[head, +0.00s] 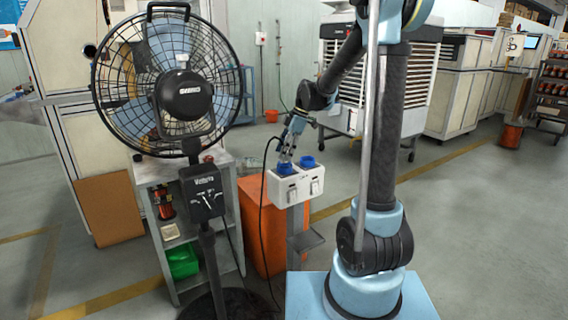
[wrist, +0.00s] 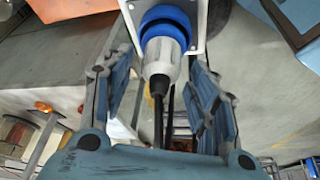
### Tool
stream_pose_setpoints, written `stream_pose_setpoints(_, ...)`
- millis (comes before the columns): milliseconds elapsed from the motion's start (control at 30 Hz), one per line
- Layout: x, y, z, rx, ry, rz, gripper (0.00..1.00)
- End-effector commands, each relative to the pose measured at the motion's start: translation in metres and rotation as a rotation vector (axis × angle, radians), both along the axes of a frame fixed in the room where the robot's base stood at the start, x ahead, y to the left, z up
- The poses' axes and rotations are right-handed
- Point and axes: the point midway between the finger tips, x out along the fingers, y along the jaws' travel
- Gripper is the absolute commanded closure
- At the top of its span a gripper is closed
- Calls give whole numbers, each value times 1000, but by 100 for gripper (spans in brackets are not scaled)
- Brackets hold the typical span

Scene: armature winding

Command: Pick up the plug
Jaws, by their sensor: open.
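The plug (wrist: 163,58) has a grey-white body, a blue collar and a black cable running from its narrow end. In the wrist view it sits at top centre, seated at a white socket panel. My gripper (wrist: 160,75) is open, with one finger on each side of the plug's body and a visible gap on both sides. In the head view my gripper (head: 287,150) is at the blue-collared plug (head: 285,169) on the left of the white socket box (head: 287,191); the fingers partly hide it. A second blue socket or cap (head: 308,162) is on the box's right.
A black floor fan (head: 183,90) stands left of the socket box, before a shelf with a green bin (head: 182,261). An orange bin (head: 262,225) is behind the box's post. A black cable hangs from the box's left side. Floor at right is clear.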

Motion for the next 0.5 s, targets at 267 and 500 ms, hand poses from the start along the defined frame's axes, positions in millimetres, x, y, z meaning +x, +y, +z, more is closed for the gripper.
stream_pose_setpoints(267, 0, 0, 0, 0, 0, 0, 93)
stream_pose_setpoints(500, 0, 0, 1, 0, 0, 0, 94)
